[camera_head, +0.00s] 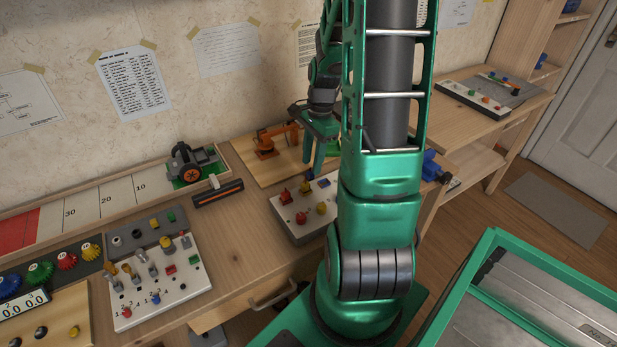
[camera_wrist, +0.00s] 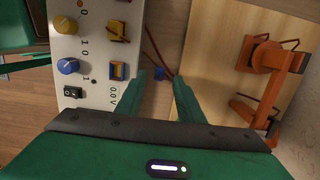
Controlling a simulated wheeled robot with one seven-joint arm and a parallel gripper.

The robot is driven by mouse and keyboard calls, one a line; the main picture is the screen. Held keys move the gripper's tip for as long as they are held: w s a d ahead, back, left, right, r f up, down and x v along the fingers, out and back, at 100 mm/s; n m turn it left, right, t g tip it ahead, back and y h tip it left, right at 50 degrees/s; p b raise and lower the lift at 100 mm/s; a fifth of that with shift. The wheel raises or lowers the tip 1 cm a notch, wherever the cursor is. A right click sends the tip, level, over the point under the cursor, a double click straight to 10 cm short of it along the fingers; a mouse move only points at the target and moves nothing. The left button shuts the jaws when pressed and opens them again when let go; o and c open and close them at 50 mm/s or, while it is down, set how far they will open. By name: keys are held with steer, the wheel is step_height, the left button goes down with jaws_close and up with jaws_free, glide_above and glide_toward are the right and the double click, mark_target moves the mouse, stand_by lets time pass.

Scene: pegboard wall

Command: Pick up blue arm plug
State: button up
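In the head view my gripper (camera_head: 315,160) hangs over the bench beside the panel, partly covered by my arm, and the plug cannot be made out.
An orange model arm (camera_wrist: 270,75) stands on the wooden board, right of my gripper in the wrist view. The panel carries knobs and a blue-and-orange socket (camera_wrist: 118,70). Another switch panel (camera_head: 188,285) lies farther left on the bench (camera_head: 240,240).

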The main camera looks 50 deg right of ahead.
mark_target(310, 172)
steer(key=shift+a+f, duration=0.2)
steer(key=shift+f, duration=1.35)
jaws_close()
steer(key=shift+r, duration=0.1)
